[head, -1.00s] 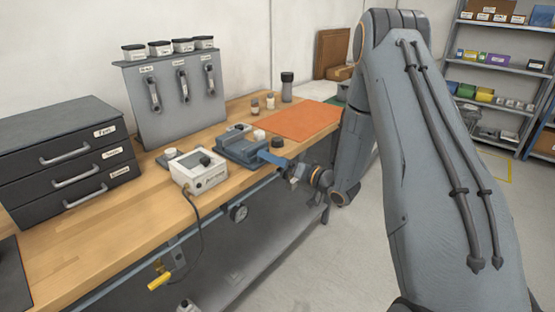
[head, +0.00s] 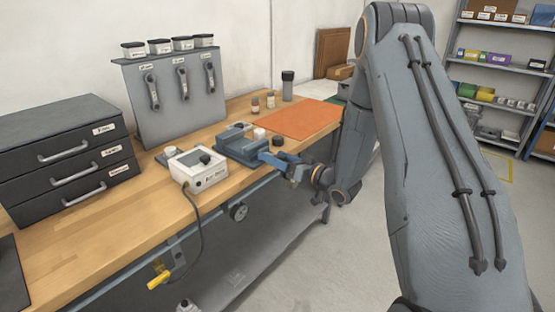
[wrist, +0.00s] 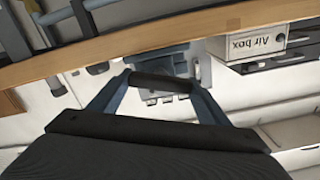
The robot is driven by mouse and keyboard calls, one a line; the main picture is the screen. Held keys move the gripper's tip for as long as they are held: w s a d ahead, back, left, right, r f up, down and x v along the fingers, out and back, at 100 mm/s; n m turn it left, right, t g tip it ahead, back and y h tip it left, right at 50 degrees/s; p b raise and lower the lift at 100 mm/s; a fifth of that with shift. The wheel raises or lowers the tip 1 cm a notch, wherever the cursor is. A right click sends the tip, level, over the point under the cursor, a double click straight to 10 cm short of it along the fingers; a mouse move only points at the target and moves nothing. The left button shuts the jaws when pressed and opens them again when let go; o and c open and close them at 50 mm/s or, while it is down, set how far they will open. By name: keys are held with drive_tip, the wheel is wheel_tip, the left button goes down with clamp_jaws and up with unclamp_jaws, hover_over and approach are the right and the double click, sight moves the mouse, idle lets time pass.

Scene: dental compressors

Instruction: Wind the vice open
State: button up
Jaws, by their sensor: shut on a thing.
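The blue-grey vice (head: 243,146) stands at the front edge of the wooden bench (head: 115,240). My gripper (head: 268,156) reaches in from the right at the vice's front. In the wrist view, a dark bar (wrist: 160,82) lies across between the two blue fingers of my gripper (wrist: 160,85), which are shut on it. It looks like the vice handle. Part of the vice (wrist: 165,66) shows behind it. The jaw gap and the screw are too small to make out in the head view.
A white control box (head: 198,170) with a cable stands left of the vice. Dark drawers (head: 65,160) stand further left.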

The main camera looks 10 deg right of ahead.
drive_tip(key=shift+r+n+b, duration=0.1)
drive_tip(key=shift+n+b, duration=0.6)
drive_tip(key=shift+n, duration=1.4)
drive_tip(key=o, duration=1.1)
drive_tip(key=shift+c, duration=0.2)
drive_tip(key=b+v, duration=0.1)
drive_tip(key=v, duration=0.6)
drive_tip(key=shift+s+d, duration=0.2)
drive_tip(key=shift+s, duration=0.05)
